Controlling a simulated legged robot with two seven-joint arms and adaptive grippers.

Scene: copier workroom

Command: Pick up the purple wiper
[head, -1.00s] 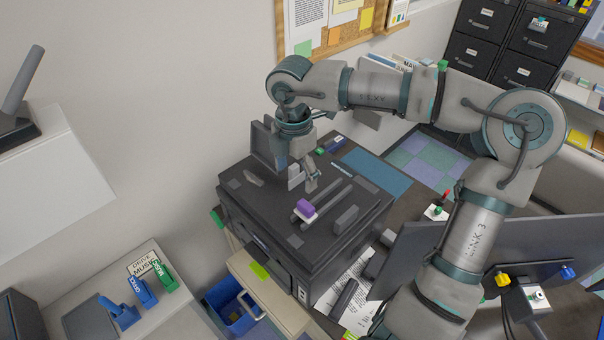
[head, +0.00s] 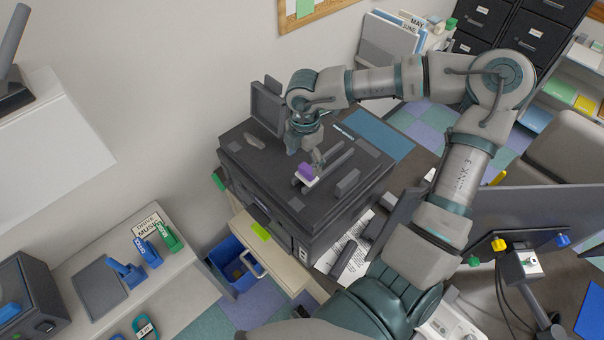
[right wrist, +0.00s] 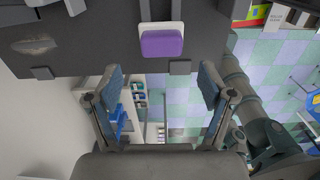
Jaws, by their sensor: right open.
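The purple wiper (head: 306,170) is a small purple block on a white base. It lies on the flat top of the dark copier (head: 250,165), near the front end of a dark rail. My right gripper (head: 306,152) is just behind the wiper, low over the copier top, and looks empty. In the right wrist view the wiper (right wrist: 162,43) lies ahead of the open fingers (right wrist: 162,80), roughly centred between them and apart from both. My left gripper is in neither view.
Dark raised blocks (head: 347,183) and rails stand on the copier top near the wiper. A raised dark panel (head: 267,105) stands at its back left. A monitor (head: 525,215) is at the right. A blue bin (head: 235,265) sits on the floor below.

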